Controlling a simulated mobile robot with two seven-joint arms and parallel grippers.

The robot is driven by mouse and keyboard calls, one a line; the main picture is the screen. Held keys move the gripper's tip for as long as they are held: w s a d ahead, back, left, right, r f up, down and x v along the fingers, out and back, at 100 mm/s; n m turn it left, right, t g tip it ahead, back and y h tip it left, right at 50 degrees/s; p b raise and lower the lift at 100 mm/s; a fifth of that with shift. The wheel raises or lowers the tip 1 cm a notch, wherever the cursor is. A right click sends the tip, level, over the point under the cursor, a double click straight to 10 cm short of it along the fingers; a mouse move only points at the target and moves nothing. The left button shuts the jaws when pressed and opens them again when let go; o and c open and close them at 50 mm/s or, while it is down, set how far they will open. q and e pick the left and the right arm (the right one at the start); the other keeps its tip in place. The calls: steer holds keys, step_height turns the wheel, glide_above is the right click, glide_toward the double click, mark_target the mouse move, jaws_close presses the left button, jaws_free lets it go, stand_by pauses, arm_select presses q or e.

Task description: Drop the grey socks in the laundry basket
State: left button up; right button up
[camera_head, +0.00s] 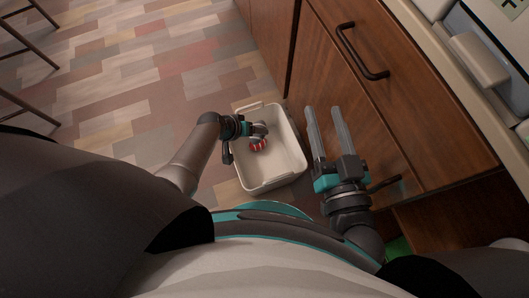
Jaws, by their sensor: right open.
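A white rectangular basket (288,168) stands on the floor against the wooden cabinet. My left gripper (258,139) points down over the basket's back left part.
Wooden cabinet drawers with a dark handle (362,52) stand close by my right gripper. A counter edge (432,72) and a white appliance lie at the upper right. Dark stool legs (30,45) show at the upper left. The patterned floor (150,75) between is clear.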

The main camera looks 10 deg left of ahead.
arm_select(q)
steer(key=o, duration=0.5)
